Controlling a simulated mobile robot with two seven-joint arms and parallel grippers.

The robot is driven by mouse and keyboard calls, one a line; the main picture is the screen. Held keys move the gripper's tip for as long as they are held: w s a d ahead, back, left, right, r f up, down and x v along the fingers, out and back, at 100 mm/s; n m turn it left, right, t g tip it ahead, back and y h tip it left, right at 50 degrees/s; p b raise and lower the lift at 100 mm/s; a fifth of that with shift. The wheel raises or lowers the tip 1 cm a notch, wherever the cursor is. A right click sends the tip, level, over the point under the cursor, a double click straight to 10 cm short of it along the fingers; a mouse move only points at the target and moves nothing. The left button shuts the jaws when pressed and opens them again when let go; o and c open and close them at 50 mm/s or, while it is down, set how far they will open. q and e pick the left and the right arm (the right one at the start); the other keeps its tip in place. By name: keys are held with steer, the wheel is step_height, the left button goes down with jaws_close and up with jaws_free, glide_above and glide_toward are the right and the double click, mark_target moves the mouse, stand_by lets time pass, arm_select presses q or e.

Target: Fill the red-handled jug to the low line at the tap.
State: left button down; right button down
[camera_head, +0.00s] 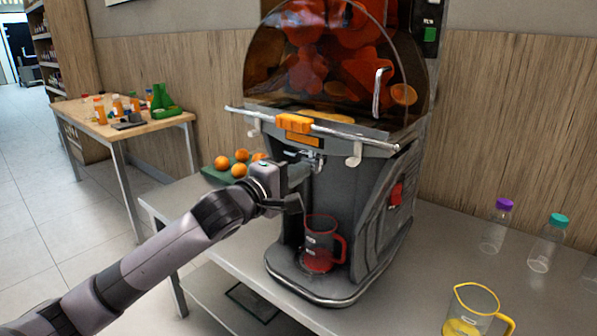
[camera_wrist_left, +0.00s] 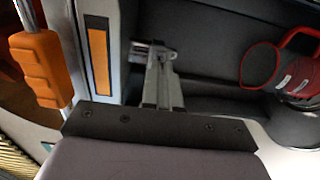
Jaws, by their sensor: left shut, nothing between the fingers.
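The red-handled jug (camera_head: 320,238) stands upright on the juicer's base, below the tap (camera_head: 308,158). Its lower part looks red; I cannot tell whether this is liquid or the jug itself. In the left wrist view its red rim and handle (camera_wrist_left: 262,66) show at the right. My left gripper (camera_head: 303,186) is shut and empty, at the tap and above the jug. In the left wrist view its fingers (camera_wrist_left: 160,72) reach close to the tap's metal part (camera_wrist_left: 150,47); I cannot tell whether they touch. No stream is visible. The right gripper is out of view.
The juicer (camera_head: 372,190) stands on a grey counter (camera_head: 440,262). A white bar with an orange grip (camera_head: 294,123) crosses its front above my gripper. A yellow-handled jug (camera_head: 474,312) and clear bottles (camera_head: 495,228) stand at the right. Oranges (camera_head: 239,170) lie at the left.

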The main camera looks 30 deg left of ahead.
arm_select(q)
steer(key=shift+w, duration=0.2)
steer(key=t+b, duration=0.1)
steer(key=b, duration=0.1)
steer(key=w+f+t+b, duration=0.1)
steer(key=t+b, duration=0.1)
steer(key=b, duration=0.1)
steer(key=shift+w+h+b, duration=0.15)
steer(key=shift+h+b, duration=0.15)
steer(key=shift+b, duration=0.05)
stand_by(0.4)
stand_by(6.5)
